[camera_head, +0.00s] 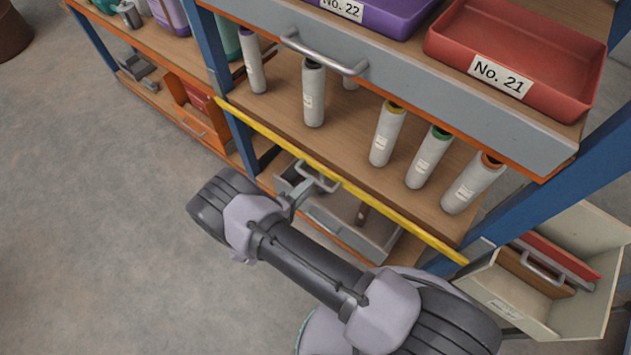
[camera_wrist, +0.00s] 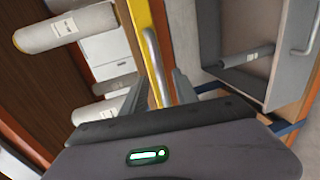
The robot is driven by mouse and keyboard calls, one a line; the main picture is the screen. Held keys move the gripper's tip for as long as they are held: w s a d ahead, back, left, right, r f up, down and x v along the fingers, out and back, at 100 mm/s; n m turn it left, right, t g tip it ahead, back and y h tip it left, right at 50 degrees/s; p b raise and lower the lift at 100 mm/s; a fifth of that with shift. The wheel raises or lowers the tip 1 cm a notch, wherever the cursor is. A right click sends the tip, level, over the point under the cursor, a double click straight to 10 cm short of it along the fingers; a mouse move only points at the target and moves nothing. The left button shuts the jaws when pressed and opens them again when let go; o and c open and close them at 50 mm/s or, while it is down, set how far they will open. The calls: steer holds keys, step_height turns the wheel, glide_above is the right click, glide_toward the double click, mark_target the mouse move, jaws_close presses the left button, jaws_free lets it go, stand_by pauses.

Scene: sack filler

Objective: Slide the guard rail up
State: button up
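The guard rail is a long yellow bar (camera_head: 400,221) along the front edge of the middle shelf, low against the board. It carries a grey bar handle (camera_head: 318,177), and the yellow bar also shows in the wrist view (camera_wrist: 137,14). My gripper (camera_head: 301,190) is at this handle. In the wrist view my gripper (camera_wrist: 160,82) is open, with one finger on each side of the handle (camera_wrist: 153,62). The handle runs between the fingers with some gap visible. I cannot tell whether either finger touches it.
Several white cylinders, such as one (camera_head: 313,92), stand on the shelf behind the rail. Above is a grey front panel (camera_head: 410,85) with its own handle, under a red tray (camera_head: 535,48). A grey open drawer (camera_head: 375,245) lies below the rail. A cream open box (camera_head: 525,312) is at right.

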mark_target(316, 179)
steer(key=x, duration=0.5)
steer(key=shift+b, duration=0.4)
steer(key=shift+r, duration=0.1)
jaws_close()
stand_by(0.8)
steer(key=shift+r, duration=0.1)
